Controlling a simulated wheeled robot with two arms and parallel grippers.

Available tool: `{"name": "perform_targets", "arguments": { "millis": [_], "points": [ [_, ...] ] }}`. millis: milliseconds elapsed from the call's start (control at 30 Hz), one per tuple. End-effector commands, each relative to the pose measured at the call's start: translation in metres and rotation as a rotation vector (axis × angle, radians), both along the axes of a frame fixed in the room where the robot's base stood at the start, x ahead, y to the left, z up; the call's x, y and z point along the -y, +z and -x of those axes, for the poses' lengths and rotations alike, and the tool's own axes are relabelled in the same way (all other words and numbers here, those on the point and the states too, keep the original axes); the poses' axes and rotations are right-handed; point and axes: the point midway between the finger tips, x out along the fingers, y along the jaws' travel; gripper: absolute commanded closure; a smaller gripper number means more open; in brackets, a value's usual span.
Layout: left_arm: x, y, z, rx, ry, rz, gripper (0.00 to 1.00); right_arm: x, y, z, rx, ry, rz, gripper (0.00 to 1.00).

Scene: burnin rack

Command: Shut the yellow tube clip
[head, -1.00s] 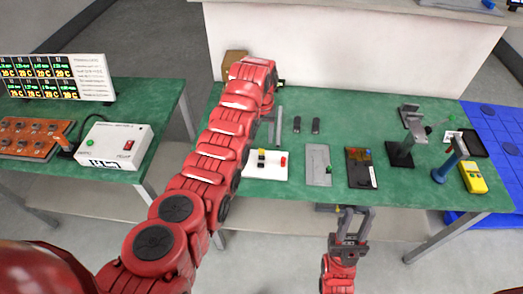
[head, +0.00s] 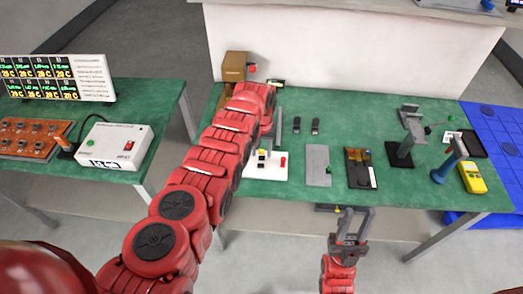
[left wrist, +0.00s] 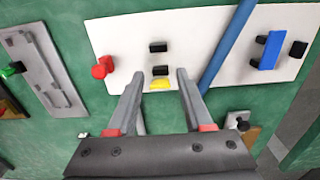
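The white clip board (head: 254,174) lies on the green table, mostly uncovered in the left wrist view (left wrist: 118,38). In the head view my left gripper (head: 277,128) is over the table by the board's back edge. My right gripper (head: 355,212) is open and empty in front of the table.
A red clip (left wrist: 103,67), a blue tube (left wrist: 229,45) and a blue clip (left wrist: 270,50) are on the board. A grey plate (head: 318,165), black holder (head: 360,168), stands (head: 399,153) and yellow meter (head: 472,177) stand to the right. A brown box (head: 235,66) is behind.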

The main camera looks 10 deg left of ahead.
Motion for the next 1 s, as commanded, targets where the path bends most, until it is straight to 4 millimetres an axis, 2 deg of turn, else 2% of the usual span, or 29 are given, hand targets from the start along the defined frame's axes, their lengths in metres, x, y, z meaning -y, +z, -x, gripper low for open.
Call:
{"name": "perform_targets", "arguments": {
  "millis": [33,200,267,667,1000],
  "points": [
    [0.000,0.000,0.000,0.000,0.000,0.000,0.60,0.000,0.000,0.000,0.000,0.000,0.000,0.64],
    [0.000,0.000,0.000,0.000,0.000,0.000,0.91,0.000,0.000,0.000,0.000,0.000,0.000,0.64],
    [0.000,0.000,0.000,0.000,0.000,0.000,1.00,0.000,0.000,0.000,0.000,0.000,0.000,0.64],
    [0.000,0.000,0.001,0.002,0.000,0.000,1.00,0.000,0.005,0.000,0.000,0.000,0.000,0.64],
    [-0.001,0.004,0.003,0.040,0.001,0.000,1.00,0.000,0.032,0.000,0.000,0.000,0.000,0.64]
  ]
}}
